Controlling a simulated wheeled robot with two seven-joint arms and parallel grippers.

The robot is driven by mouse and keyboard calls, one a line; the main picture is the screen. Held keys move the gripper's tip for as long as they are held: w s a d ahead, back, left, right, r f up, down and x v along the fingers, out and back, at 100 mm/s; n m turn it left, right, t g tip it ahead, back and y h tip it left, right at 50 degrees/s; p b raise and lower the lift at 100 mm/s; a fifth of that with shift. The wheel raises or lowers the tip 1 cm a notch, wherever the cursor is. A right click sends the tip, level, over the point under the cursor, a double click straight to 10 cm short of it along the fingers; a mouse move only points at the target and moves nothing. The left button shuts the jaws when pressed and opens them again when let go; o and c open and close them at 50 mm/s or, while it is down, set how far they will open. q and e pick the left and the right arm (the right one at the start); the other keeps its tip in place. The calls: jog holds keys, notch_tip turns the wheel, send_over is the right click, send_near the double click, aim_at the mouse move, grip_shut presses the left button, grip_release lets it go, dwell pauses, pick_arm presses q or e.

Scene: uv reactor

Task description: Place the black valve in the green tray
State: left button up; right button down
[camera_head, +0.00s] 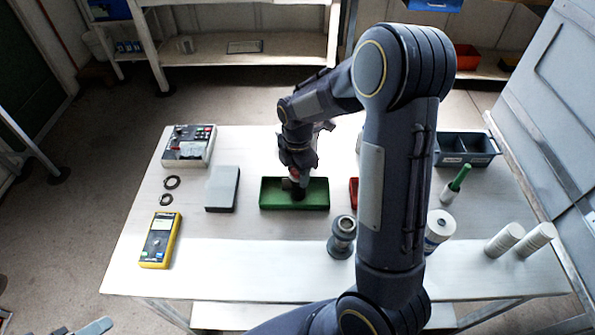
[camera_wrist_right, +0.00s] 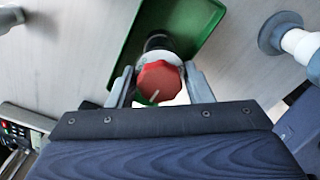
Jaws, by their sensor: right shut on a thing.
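The black valve (camera_head: 297,188) has a red knob (camera_wrist_right: 159,80) on a pale collar, with a dark end beyond it in the right wrist view. My right gripper (camera_head: 297,178) is shut on the valve, with one finger on each side below the knob. The green tray (camera_head: 315,203) lies on the table under the gripper, and its green floor and rim also show in the right wrist view (camera_wrist_right: 185,15). The valve's lower end is over the tray or in it; I cannot tell whether it touches the floor. My left gripper is not clearly in view.
Left of the tray are a grey block (camera_head: 222,188), a yellow multimeter (camera_head: 158,240), a meter box (camera_head: 189,147) and black rings (camera_head: 172,182). Right are a grey flanged fitting (camera_head: 342,237), a blue divided bin (camera_head: 466,148) and white cylinders (camera_head: 505,239). My right arm hides part of the table.

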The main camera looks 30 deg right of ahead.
jog(key=c, duration=0.7)
grip_release()
notch_tip(320, 180, up, 6)
jog(key=p, duration=0.5)
jog(key=shift+r, duration=0.25)
jog(key=s+a+r+m+t+y, duration=0.3)
jog(key=s+a+r+m, duration=0.1)
jog(key=s+r+m, duration=0.8)
jog(key=s+a+m+t, duration=0.2)
jog(key=s+a+m, duration=0.2)
jog(key=s+m, duration=0.4)
jog(key=shift+s+r+t+y, duration=0.3)
jog(key=shift+s+r+y, duration=0.1)
jog(key=shift+s, duration=0.4)
